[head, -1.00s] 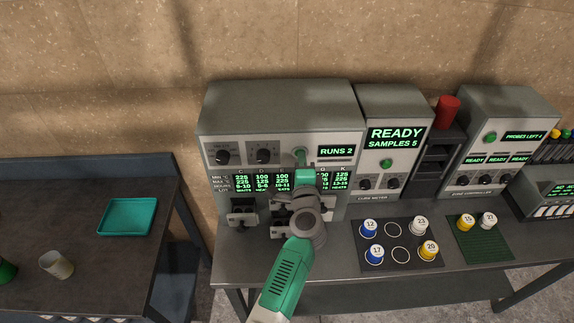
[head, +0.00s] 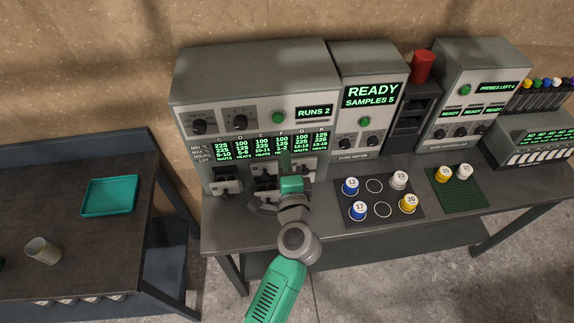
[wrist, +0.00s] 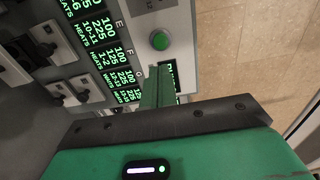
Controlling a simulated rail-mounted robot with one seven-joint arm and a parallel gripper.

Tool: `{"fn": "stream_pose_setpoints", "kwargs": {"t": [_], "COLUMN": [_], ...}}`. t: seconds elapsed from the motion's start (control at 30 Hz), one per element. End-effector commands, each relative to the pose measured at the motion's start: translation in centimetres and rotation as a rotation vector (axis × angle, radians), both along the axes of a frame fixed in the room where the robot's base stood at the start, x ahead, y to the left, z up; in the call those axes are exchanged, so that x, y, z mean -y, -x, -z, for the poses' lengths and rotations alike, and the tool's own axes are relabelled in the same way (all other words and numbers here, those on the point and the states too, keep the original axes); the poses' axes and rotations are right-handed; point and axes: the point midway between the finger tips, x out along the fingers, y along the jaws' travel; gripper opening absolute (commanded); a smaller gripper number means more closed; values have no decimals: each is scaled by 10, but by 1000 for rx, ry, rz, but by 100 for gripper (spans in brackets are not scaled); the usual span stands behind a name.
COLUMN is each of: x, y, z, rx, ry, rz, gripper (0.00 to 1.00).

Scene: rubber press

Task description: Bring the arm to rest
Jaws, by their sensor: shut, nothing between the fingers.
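My green and grey arm reaches up from the bottom of the head view toward the large grey press machine (head: 255,72). My gripper (head: 285,158) is in front of the machine's lower panel, over the green number display. In the wrist view my gripper (wrist: 158,82) is shut and empty, its green fingers together. Beyond the fingertips, the wrist view shows a round green button (wrist: 159,40) on the panel. In the head view this button (head: 279,118) is above the gripper, left of the "RUNS 2" display. The fingers appear apart from the button. My arm hides part of the lower slots.
A cure meter (head: 372,72) reads "READY SAMPLES 5". A dark mat (head: 378,215) holds numbered blue, white and yellow pots, and a green mat (head: 460,197) holds two more. A teal tray (head: 109,196) and a cup (head: 42,250) stand on the left table.

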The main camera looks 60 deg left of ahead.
Motion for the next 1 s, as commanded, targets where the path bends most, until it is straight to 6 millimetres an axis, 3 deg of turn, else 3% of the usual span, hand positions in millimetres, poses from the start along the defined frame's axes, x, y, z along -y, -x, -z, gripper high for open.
{"fn": "stream_pose_setpoints", "kwargs": {"t": [0.2,0.87,0.97,1.0], "x": [15,15,31,43], "y": [7,7,-11,-22], "z": [0,0,-43,-69], "rx": [-1,0,126,212], "ry": [0,0,42,78], "rz": [0,1,48,83], "gripper": [0,0,0,0]}}
